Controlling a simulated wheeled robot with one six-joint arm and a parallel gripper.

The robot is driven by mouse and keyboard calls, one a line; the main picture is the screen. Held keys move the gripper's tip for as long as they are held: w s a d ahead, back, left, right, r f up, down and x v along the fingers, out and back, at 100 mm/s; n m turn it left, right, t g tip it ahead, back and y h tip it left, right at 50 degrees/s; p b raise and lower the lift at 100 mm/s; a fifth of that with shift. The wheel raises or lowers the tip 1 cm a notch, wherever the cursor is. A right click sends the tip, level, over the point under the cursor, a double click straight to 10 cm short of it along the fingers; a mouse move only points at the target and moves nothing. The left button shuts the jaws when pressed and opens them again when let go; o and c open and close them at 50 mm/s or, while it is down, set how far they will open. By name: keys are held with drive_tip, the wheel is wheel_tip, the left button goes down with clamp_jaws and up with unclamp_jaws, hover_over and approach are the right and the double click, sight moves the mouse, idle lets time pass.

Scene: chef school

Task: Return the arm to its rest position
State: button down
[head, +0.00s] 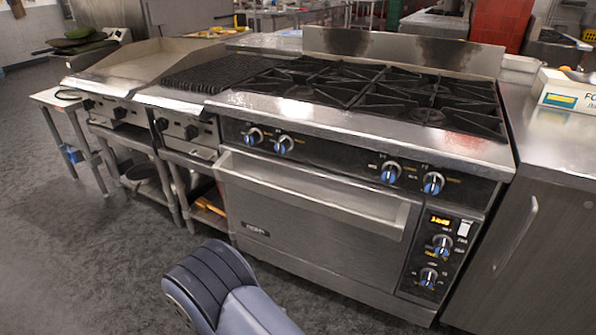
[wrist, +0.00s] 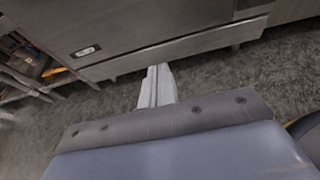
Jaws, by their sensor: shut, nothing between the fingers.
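My gripper (wrist: 157,84) shows in the wrist view with its pale fingers together and nothing between them. It points towards the grey floor (wrist: 215,80) in front of the oven, apart from everything. In the head view part of my arm shows at the bottom, left of the middle, in front of the oven. The gripper itself does not show in the head view.
A steel range with an oven (head: 310,205) stands ahead, its oven door shut. A griddle (head: 145,58) on an open stand is to its left. A steel cabinet (head: 545,215) with a box (head: 568,92) on top is at right. The floor (head: 80,250) at left is clear.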

drive_tip(key=s+a+f+t+h+b, duration=0.1)
drive_tip(key=s+f+b, duration=0.2)
drive_tip(key=f+b, duration=0.2)
wheel_tip(320, 180, down, 3)
drive_tip(key=shift+s+a+r+t, duration=0.1)
drive_tip(key=shift+s+a+t, duration=0.15)
drive_tip(key=shift+a+t, duration=0.15)
